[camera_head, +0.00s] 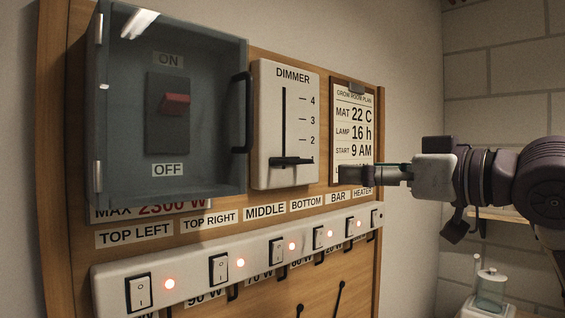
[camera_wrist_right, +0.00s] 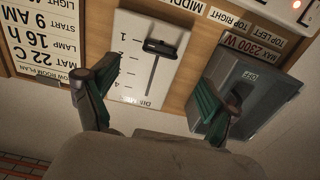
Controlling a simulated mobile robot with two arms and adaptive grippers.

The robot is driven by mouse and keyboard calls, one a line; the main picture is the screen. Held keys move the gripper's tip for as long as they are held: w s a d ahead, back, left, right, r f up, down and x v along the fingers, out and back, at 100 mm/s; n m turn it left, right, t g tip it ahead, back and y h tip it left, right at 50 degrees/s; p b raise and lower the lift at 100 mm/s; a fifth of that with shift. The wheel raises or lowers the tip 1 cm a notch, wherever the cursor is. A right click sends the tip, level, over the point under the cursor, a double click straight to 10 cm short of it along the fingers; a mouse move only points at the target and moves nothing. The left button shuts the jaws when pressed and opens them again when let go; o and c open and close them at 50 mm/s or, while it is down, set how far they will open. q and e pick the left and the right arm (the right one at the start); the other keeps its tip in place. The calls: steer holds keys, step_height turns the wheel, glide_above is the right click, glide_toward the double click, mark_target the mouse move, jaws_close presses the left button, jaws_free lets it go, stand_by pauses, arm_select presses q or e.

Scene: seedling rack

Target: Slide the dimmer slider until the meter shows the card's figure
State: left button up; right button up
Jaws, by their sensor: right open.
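The dimmer (camera_head: 264,150) is a white upright panel with a dark slot and a scale. Its black slider (camera_head: 291,161) sits low in the slot, below the 2 mark; in the right wrist view the slider (camera_wrist_right: 160,47) is near the 1. The plan card (camera_head: 353,105) reads MAT 22 C, LAMP 16 h, START 9 AM; my gripper hides its lower line, partly readable as LIGHT in the wrist view. My right gripper (camera_head: 345,175) is open and empty, in front of the card, right of the slider and apart from it. No meter display is visible. My left gripper is out of view.
A clear-covered box (camera_head: 215,105) with a red switch (camera_head: 175,104) and a black handle (camera_head: 240,112) stands out left of the dimmer. Below runs a white strip (camera_head: 195,283) of several lit rocker switches. A bottle-like item (camera_head: 490,288) stands lower right.

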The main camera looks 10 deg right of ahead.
mark_target(304, 162)
steer(key=p+x, duration=0.1)
steer(key=x, duration=0.3)
steer(key=r+p+x, duration=0.1)
steer(key=p+x, duration=0.1)
steer(key=x, duration=0.2)
steer(key=p+x, duration=0.1)
steer(key=x, duration=0.2)
steer(key=shift+w+a+r+p, duration=0.25)
steer(key=shift+a+r+p, duration=0.05)
steer(key=shift+a+p, duration=0.05)
steer(key=shift+w+a+f, duration=0.15)
steer(key=shift+w+a, duration=0.15)
steer(key=shift+w, duration=0.1)
